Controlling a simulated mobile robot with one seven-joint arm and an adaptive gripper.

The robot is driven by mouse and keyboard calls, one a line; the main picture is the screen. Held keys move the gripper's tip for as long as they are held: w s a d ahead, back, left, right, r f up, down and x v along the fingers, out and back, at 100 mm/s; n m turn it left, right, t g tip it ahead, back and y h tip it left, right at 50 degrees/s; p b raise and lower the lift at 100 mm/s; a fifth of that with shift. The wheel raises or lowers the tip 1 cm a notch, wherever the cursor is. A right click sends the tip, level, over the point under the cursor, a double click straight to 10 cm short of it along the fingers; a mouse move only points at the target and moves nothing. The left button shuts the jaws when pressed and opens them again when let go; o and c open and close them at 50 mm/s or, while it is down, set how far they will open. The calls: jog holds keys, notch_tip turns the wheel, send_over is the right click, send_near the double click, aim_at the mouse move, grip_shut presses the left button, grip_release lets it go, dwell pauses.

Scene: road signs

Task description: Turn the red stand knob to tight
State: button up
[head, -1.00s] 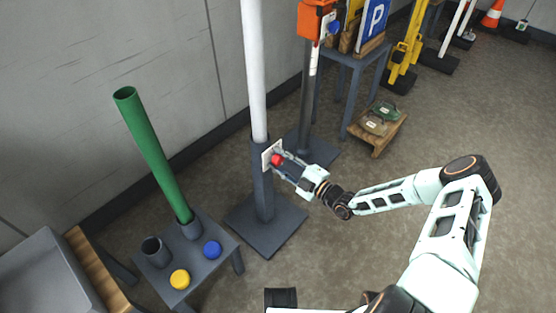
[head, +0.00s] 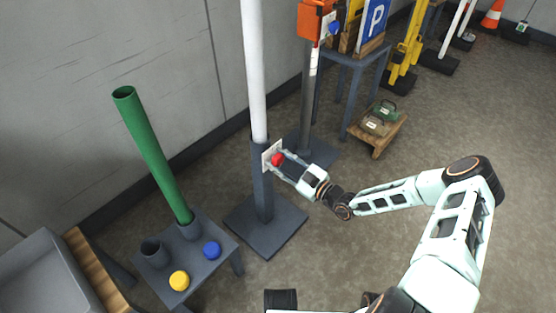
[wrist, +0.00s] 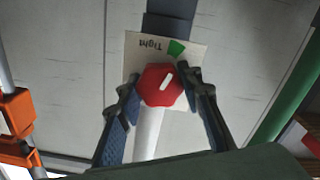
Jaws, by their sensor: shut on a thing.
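The red knob (head: 277,160) sits on a pale plate (head: 267,153) on the dark grey stand (head: 263,190), which holds a white pole. My gripper (head: 282,161) reaches it from the right and is shut on it. In the wrist view the red knob (wrist: 153,88) is between my two fingertips (wrist: 162,92). The knob's white line slants up and right, roughly toward a green wedge (wrist: 176,47) on the plate (wrist: 195,57). The word "Tight" appears upside down left of the wedge. The lower part of the plate is partly hidden by the knob and fingers.
A low grey table (head: 205,262) at left holds a green tube (head: 150,150), a blue knob (head: 212,250) and a yellow knob (head: 179,281). Behind the stand is another post with an orange box (head: 314,22).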

dwell(0.3)
jog(key=o, duration=1.2)
jog(key=v, duration=1.2)
